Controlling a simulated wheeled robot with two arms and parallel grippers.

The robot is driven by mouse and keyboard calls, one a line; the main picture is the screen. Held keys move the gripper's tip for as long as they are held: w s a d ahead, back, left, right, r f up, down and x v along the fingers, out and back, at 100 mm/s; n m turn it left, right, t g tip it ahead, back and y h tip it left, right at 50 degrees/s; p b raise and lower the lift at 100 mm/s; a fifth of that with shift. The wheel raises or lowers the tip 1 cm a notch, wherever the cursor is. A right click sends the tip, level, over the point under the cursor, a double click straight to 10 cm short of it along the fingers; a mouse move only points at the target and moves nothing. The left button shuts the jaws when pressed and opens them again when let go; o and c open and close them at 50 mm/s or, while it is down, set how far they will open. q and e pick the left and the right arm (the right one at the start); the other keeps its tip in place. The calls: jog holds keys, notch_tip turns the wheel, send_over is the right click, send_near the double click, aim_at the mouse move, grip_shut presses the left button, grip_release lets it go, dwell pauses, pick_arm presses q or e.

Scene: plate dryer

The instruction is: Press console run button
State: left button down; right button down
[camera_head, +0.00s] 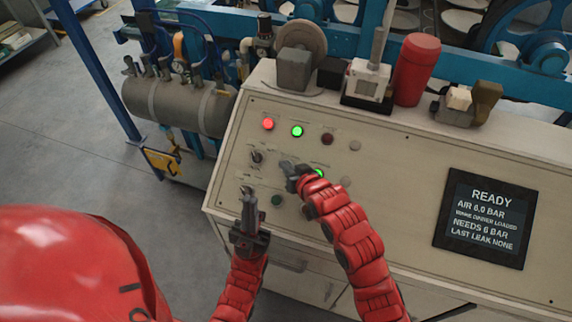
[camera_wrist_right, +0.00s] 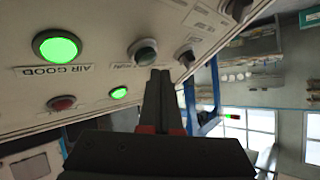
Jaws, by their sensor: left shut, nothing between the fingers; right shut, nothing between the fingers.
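The console (camera_head: 400,190) has a sloped cream panel with rows of lamps, buttons and knobs. My right gripper (camera_head: 291,172) is shut and empty, its tip over the second row, left of a lit green lamp (camera_head: 319,173). The lamp labelled AIR GOOD (camera_wrist_right: 57,47) is lit green. Another dark green button (camera_head: 277,200) sits lower. My left gripper (camera_head: 249,208) is shut and empty, near the panel's lower left.
A red lamp (camera_head: 268,124) and a green lamp (camera_head: 297,131) are lit in the top row. Knobs (camera_head: 256,157) stand out at the left. A screen (camera_head: 490,218) reads READY. A red cylinder (camera_head: 415,69) and fittings stand along the back edge.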

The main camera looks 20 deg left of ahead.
jog(key=shift+f, duration=0.15)
jog(key=shift+w+f+b, duration=0.25)
jog(key=shift+f+b, duration=0.05)
jog(key=shift+b, duration=0.4)
jog(key=shift+w+f+b, duration=0.2)
jog(key=shift+f+b, duration=0.15)
jog(key=shift+b, duration=0.2)
dwell(0.6)
dwell(0.3)
jog(key=shift+s+r, duration=0.45)
jog(key=shift+r, duration=0.3)
jog(key=shift+r+p, duration=0.1)
jog(key=shift+p, duration=0.2)
jog(key=r, duration=0.1)
jog(key=s+r, duration=0.1)
jog(key=s+r+p, duration=0.1)
jog(key=r, duration=0.1)
jog(key=shift+s+r, duration=0.1)
jog(key=shift+s, duration=0.15)
jog(key=shift+w, duration=0.1)
dwell(0.5)
